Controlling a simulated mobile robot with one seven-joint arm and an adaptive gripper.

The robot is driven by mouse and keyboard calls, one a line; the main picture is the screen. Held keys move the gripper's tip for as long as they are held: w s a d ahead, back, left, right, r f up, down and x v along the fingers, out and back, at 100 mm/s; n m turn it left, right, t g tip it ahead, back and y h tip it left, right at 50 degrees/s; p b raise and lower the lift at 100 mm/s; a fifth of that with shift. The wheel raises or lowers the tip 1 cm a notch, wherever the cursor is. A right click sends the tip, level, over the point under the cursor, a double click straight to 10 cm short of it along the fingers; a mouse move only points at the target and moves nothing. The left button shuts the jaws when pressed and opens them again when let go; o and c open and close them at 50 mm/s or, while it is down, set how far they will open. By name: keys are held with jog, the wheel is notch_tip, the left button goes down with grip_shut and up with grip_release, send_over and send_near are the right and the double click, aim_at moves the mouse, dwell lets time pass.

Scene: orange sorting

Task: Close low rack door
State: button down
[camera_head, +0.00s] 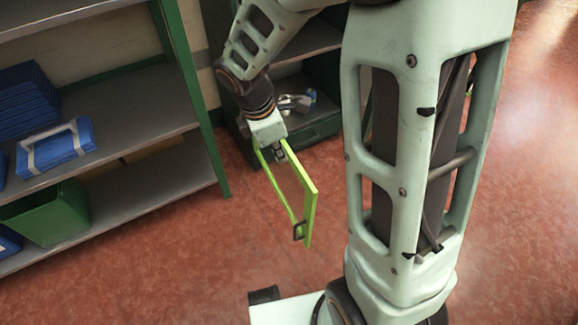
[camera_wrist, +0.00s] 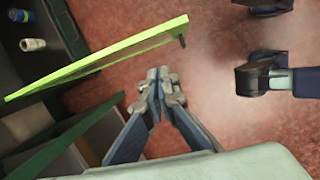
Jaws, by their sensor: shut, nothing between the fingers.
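The low rack door (camera_head: 311,205) is a bright yellow-green frame standing open, jutting out from the dark green low rack (camera_head: 318,131) over the red floor. A small dark handle (camera_head: 299,231) sits near its free end. In the wrist view the door (camera_wrist: 95,60) runs diagonally across the upper left, with the rack (camera_wrist: 62,28) behind it. My gripper (camera_wrist: 155,93) is shut and empty, beside the door with a visible gap in the wrist view. In the head view my wrist covers the door's top near the rack, and the fingers are mostly hidden.
Small cylinders (camera_wrist: 33,44) lie in the low rack. The red floor (camera_head: 200,270) in front is clear.

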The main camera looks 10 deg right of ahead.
notch_tip(320, 180, down, 2)
jog(key=s+a+f+n, duration=0.1)
jog(key=s, duration=0.2)
jog(key=b, duration=0.6)
send_near(301, 182)
jog(key=shift+g, duration=0.4)
jog(key=shift+s+d+f, duration=0.25)
jog(key=shift+s+f, duration=0.4)
jog(key=shift+f, duration=0.3)
jog(key=shift+s+d+f, duration=0.25)
jog(key=shift+s+f, duration=0.4)
jog(key=shift+f, duration=0.3)
jog(key=shift+d, duration=0.1)
